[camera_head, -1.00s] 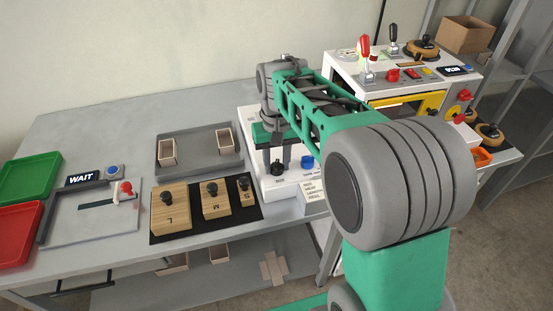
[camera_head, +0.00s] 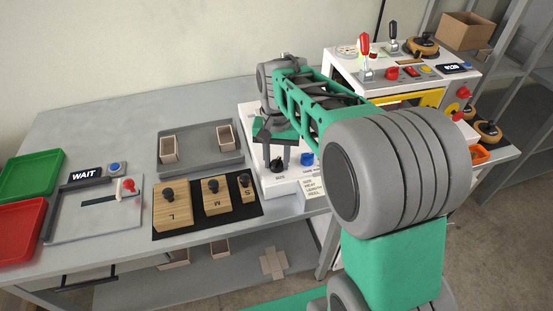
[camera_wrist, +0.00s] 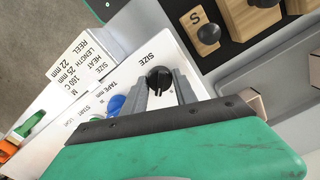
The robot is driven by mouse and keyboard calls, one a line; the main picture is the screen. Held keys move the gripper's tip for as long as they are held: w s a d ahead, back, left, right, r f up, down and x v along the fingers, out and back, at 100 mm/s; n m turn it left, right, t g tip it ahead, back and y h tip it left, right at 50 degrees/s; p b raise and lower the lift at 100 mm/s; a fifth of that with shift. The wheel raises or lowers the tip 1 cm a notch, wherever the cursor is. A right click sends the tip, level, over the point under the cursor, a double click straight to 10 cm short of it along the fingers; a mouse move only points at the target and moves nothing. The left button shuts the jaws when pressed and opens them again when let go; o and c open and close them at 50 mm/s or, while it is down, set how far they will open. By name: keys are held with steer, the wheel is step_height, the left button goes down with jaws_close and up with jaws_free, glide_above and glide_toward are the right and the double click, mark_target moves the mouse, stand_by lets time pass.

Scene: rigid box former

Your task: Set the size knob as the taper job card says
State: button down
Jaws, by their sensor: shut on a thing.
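The black size knob (camera_wrist: 158,78) is on a white panel (camera_wrist: 140,50), beside the printed word SIZE. It also shows in the head view (camera_head: 277,167). My gripper (camera_wrist: 160,88) is shut on the knob, with one grey finger on each side. The knob's pointer setting cannot be read clearly.
A blue tape knob (camera_wrist: 116,103) is close to my left finger. Wooden blocks marked L (camera_head: 172,208), M (camera_head: 216,200) and S (camera_head: 246,188) stand on a black mat. A grey tray (camera_head: 200,160) is behind them. A white machine (camera_head: 350,75) stands at right.

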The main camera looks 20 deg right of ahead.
mark_target(277, 162)
steer(key=c, duration=1)
jaws_free()
steer(key=shift+o, duration=0.2)
step_height(277, 162, up, 8)
steer(key=shift+f, duration=0.1)
steer(key=shift+s+r+p, duration=0.25)
steer(key=shift+s+p, duration=0.05)
steer(key=shift+p, duration=0.1)
steer(key=s+f+n+t+p, duration=0.1)
steer(key=s+n+t+p, duration=0.2)
steer(key=s, duration=1)
steer(key=shift+s+a+f+n+p, duration=0.25)
steer(key=shift+f+n+p, duration=0.1)
steer(key=shift+n+p, duration=0.55)
